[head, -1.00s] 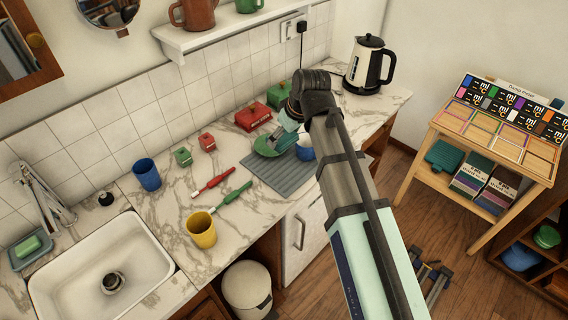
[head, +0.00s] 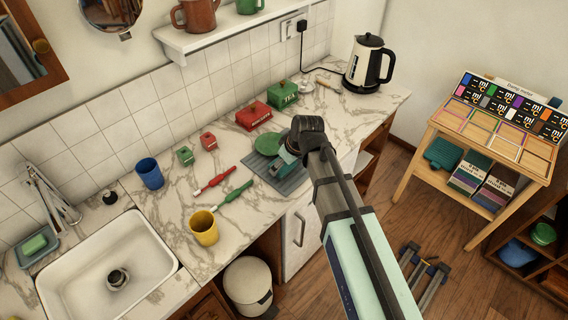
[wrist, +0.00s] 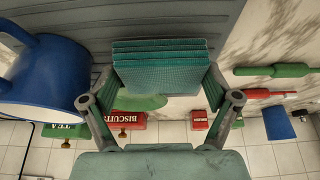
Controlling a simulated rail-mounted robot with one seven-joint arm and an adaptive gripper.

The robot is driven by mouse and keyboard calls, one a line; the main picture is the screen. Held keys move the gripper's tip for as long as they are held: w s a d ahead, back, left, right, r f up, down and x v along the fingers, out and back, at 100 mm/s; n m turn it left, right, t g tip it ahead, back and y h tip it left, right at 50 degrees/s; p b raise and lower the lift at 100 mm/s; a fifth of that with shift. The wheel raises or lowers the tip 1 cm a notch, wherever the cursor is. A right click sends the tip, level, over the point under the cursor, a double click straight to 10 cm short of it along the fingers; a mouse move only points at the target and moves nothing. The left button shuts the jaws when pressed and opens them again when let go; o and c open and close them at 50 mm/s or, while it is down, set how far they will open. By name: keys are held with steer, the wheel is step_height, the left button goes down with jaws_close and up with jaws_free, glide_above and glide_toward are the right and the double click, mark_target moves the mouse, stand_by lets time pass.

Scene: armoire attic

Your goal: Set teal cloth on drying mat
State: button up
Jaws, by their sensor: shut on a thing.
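The folded teal cloth (wrist: 160,65) is between the fingers of my gripper (wrist: 165,82) in the wrist view, its stacked layers showing. My gripper is shut on it, over the ribbed grey drying mat (wrist: 60,50). In the head view my gripper (head: 284,166) is low over the mat (head: 291,184), and my arm covers part of the mat. I cannot tell whether the cloth touches the mat.
A green plate (head: 267,143) lies at the mat's back edge. A blue mug (wrist: 42,78) stands close beside my gripper in the wrist view; my arm hides it in the head view. Red and green brushes (head: 232,194) and a yellow cup (head: 203,228) are left of the mat.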

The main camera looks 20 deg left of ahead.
steer(key=shift+f, duration=0.4)
steer(key=shift+f, duration=0.1)
steer(key=shift+f, duration=0.15)
steer(key=o, duration=0.9)
steer(key=shift+c, duration=0.2)
steer(key=shift+r, duration=0.35)
steer(key=b+v, duration=0.2)
steer(key=v, duration=0.9)
steer(key=shift+s+d+r, duration=0.15)
steer(key=shift+d+r, duration=0.05)
steer(key=shift+r, duration=0.15)
